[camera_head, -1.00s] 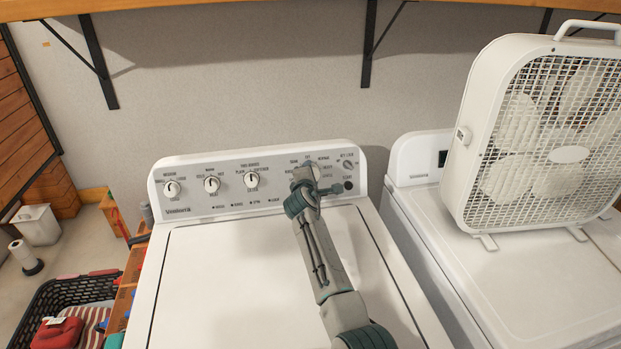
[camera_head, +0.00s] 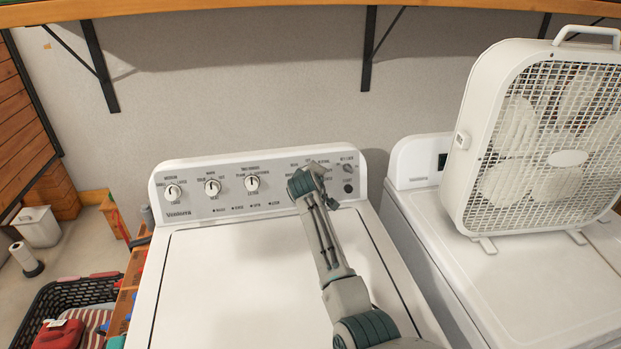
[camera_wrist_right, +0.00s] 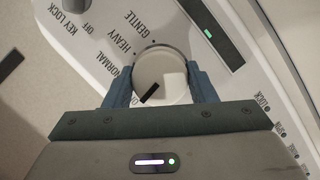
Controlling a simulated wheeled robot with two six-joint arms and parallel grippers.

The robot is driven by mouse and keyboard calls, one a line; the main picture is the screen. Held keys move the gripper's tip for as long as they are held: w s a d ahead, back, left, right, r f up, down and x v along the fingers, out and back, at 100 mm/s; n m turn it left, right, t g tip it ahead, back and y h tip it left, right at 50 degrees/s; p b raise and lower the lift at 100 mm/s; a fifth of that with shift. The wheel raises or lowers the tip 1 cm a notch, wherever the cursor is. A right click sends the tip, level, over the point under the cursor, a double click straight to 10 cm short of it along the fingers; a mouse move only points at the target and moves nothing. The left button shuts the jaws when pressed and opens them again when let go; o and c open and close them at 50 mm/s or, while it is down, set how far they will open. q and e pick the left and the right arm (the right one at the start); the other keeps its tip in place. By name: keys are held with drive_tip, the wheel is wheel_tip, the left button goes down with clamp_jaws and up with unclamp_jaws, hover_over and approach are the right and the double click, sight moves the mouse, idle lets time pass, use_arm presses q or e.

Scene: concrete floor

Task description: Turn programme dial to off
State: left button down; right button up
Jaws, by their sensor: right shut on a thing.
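The programme dial (camera_wrist_right: 160,63) is a round white knob with a short black pointer mark. It shows in the right wrist view between the two blue fingers of my right gripper (camera_wrist_right: 161,88), which is shut on it. The mark points down and left in that view, towards a label partly hidden by a finger. The labels NORMAL, HEAVY and GENTLE stand around the dial. In the head view my right gripper (camera_head: 310,170) is at the right part of the washer's control panel (camera_head: 215,205) and hides most of the dial. My left gripper is not in view.
Three other white dials (camera_head: 252,183) sit further left on the panel. A key lock switch (camera_wrist_right: 76,4) with an OFF label is near the dial. A box fan (camera_head: 568,158) stands on the machine to the right. A black basket (camera_head: 50,300) is at lower left.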

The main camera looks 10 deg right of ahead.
drive_tip(key=shift+f+m, duration=0.1)
drive_tip(key=shift+m, duration=0.5)
drive_tip(key=shift+y, duration=0.3)
drive_tip(key=o, duration=1)
drive_tip(key=shift+s, duration=0.15)
drive_tip(key=shift+b+v, duration=1.2)
drive_tip(key=shift+v, duration=4.15)
